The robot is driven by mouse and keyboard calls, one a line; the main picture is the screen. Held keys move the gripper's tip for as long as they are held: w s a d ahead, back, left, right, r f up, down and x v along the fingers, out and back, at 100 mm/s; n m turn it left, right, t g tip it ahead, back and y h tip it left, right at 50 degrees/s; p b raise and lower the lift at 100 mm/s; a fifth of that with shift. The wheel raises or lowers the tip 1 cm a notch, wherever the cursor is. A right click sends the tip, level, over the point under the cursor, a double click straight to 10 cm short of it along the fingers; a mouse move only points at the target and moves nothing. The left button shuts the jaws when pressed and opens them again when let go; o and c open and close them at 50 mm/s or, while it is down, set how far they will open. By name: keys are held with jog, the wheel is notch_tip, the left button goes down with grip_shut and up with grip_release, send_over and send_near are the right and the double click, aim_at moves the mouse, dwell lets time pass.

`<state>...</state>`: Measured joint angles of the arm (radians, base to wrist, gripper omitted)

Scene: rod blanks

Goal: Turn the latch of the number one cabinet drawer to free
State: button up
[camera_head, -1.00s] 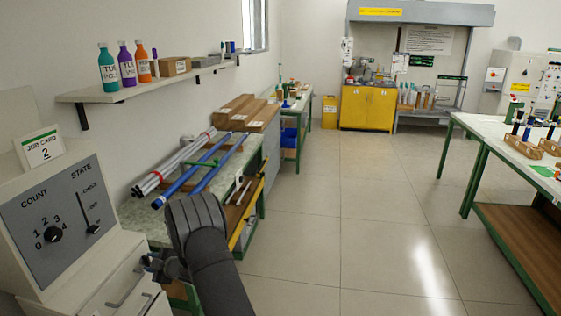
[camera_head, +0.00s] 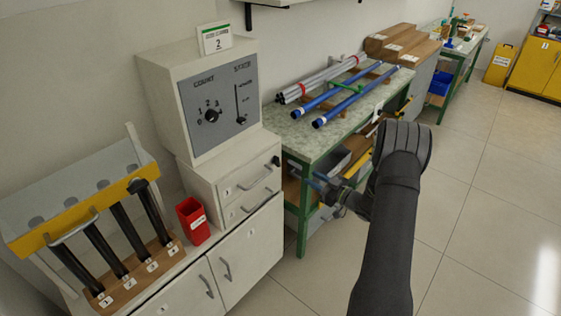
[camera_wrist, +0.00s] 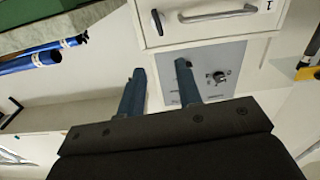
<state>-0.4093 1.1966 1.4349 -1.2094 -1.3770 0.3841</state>
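The number one drawer (camera_head: 243,184) is the upper white drawer under the grey panel box, with a metal bar handle (camera_head: 255,180). Its latch (camera_head: 276,161) is a small black knob at the drawer's upper right corner; its exact angle is too small to read. In the wrist view, the drawer front (camera_wrist: 200,32) appears upside down at the top, with the black latch (camera_wrist: 156,22) left of the handle (camera_wrist: 217,15). My gripper (camera_wrist: 160,70) is open and empty, its two blue-grey fingers apart, below the latch in that picture and not touching it. In the head view, my gripper (camera_head: 318,180) is right of the drawer.
The panel box (camera_head: 215,105) with a dial and slider stands above the drawers. A red bin (camera_head: 193,221) and a rack with black rods (camera_head: 125,230) are left. A green-framed bench (camera_head: 318,140) with blue and grey rods stands behind my arm. Floor at right is clear.

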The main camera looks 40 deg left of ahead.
aim_at(279, 160)
jog(key=a, duration=1.6)
jog(key=shift+a, duration=0.25)
